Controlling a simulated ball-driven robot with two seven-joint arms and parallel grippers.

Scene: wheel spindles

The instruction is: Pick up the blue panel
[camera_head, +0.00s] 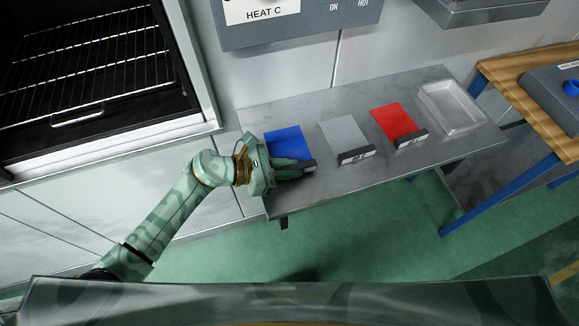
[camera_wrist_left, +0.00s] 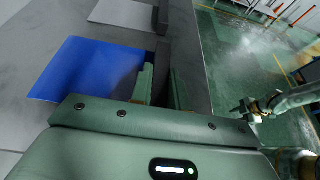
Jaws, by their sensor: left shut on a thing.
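The blue panel (camera_head: 287,142) lies flat on the grey metal shelf, at its left end, with a dark bar handle (camera_head: 309,166) along its front edge. My left gripper (camera_head: 291,168) is at this front edge, shut on the handle. In the left wrist view, the blue panel (camera_wrist_left: 88,70) shows beside the gripper (camera_wrist_left: 162,88), with the dark bar between the green fingers. The panel looks to be resting on the shelf. In the left wrist view, the end of my right arm (camera_wrist_left: 255,107) shows small at the right; its jaws are unclear.
A grey panel (camera_head: 343,132) and a red panel (camera_head: 392,120) lie to the right on the shelf (camera_head: 320,180), each with a dark handle. A shallow metal tray (camera_head: 480,113) is at the right end. An open oven (camera_head: 95,70) stands left; a wooden-topped table (camera_head: 505,75) stands right.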

